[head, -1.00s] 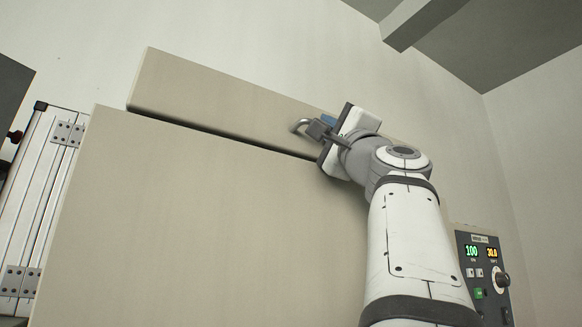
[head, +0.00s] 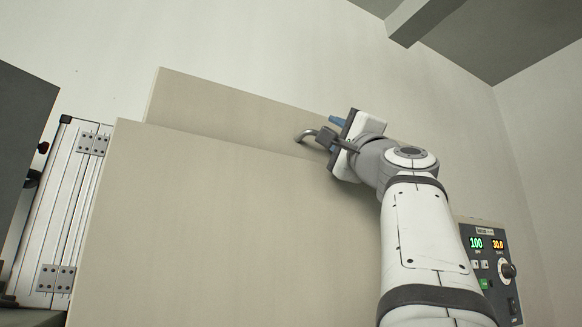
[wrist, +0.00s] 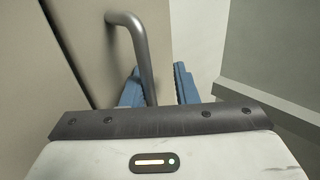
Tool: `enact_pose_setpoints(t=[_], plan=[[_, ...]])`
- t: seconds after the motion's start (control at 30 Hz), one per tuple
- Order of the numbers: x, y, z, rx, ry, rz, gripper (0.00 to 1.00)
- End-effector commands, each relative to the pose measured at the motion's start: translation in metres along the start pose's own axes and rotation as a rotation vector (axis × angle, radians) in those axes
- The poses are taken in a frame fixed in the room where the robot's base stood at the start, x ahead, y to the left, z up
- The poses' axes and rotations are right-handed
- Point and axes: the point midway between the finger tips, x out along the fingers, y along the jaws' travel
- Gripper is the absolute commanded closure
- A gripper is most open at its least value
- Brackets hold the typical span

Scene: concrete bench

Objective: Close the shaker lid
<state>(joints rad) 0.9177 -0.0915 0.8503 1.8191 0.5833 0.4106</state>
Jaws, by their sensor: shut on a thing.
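The shaker lid (head: 225,100) is a beige panel behind the top edge of the beige shaker body (head: 200,220) in the head view. No dark gap shows between the two there. A grey bent bar handle (head: 305,136) sits on the lid near its right part. My gripper (head: 328,136) is shut on this handle. In the wrist view the handle (wrist: 140,50) runs down between the blue fingers of my gripper (wrist: 158,90). The lid (wrist: 88,45) and body (wrist: 25,80) meet at a thin seam on the left. The lid's right end is hidden behind my arm in the head view.
A control panel (head: 490,265) with green and orange digits stands at the right. A silver hinged frame (head: 65,210) and a dark box (head: 22,140) are at the left. The wall behind and above the lid is clear.

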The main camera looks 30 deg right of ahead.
Motion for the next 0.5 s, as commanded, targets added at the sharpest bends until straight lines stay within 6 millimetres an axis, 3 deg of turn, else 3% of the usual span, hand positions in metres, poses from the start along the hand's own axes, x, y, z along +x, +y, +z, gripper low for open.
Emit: enact_pose_setpoints(t=[0.03,0.2,0.5], plan=[[-0.002,0.013,0.004,-0.002,-0.026,0.033,0.82],[0.008,0.027,0.003,0.0,-0.025,0.045,0.82],[0.015,0.039,0.002,-0.002,-0.024,0.055,0.82]])
